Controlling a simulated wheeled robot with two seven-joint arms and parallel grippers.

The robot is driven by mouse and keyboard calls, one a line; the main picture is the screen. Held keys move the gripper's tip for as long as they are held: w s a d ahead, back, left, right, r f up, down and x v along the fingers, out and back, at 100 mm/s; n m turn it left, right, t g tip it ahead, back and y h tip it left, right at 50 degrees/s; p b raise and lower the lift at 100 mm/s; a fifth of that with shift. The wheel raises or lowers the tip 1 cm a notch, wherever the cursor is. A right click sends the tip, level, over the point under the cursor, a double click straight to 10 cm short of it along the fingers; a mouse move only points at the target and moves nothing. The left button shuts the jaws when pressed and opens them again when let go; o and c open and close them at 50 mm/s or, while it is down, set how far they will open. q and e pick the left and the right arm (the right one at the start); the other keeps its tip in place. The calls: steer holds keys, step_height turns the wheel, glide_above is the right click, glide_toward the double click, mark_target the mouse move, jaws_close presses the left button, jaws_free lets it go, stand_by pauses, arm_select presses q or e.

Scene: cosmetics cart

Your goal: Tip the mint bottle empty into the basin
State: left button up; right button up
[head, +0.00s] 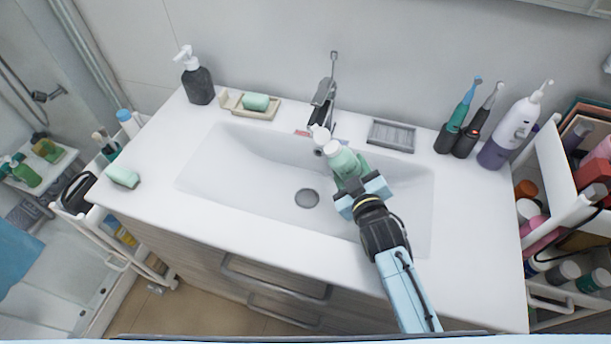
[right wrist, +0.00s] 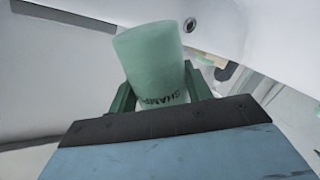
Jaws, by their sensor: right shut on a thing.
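The mint bottle (head: 346,163) with a white top (head: 331,148) is held over the basin (head: 230,165), its white top toward the faucet. My right gripper (head: 352,182) is shut around it. In the right wrist view the mint bottle (right wrist: 155,60) stands between the two green fingers of the right gripper (right wrist: 162,90), with dark lettering partly hidden by the gripper. Its exact tilt is hard to tell, and no liquid shows coming out. My left gripper is not in view.
The faucet (head: 323,98) rises behind the bottle, close to its top. The drain (head: 307,198) lies left of the gripper. A soap dish (head: 266,111), a dark pump bottle (head: 198,84), a grey tray (head: 391,136) and toothbrushes (head: 468,118) line the back.

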steer(key=shift+a+r, duration=0.15)
steer(key=shift+d+r+n+g+h+p, duration=0.2)
steer(key=shift+r+n+g+h+p, duration=0.15)
steer(key=shift+r+n+p, duration=0.45)
steer(key=shift+n+h, duration=0.35)
steer(key=shift+n, duration=0.45)
steer(key=f+b, duration=0.4)
steer(key=shift+d+f, duration=0.1)
steer(key=shift+d, duration=0.25)
steer(key=shift+d+n+h, duration=0.25)
steer(key=shift+n+h, duration=0.05)
steer(key=shift+n, duration=0.3)
steer(key=shift+s+d+f+n+g+h+b, duration=0.1)
steer(key=shift+d+n+g+h+b, duration=0.1)
steer(key=shift+n+g+h+b, duration=0.3)
steer(key=shift+a+r+n+p, duration=0.7)
steer(key=shift+r+p, duration=0.2)
steer(key=shift+p, duration=0.15)
steer(key=shift+r+n+h+p, duration=0.5)
steer(key=shift+r+n+p, duration=0.1)
steer(key=shift+n+p, duration=0.15)
steer(key=shift+r, duration=0.15)
steer(key=shift+a+r+n+h+p, duration=0.2)
steer(key=shift+r+n+h+p, duration=0.3)
steer(key=shift+r+n+p, duration=0.3)
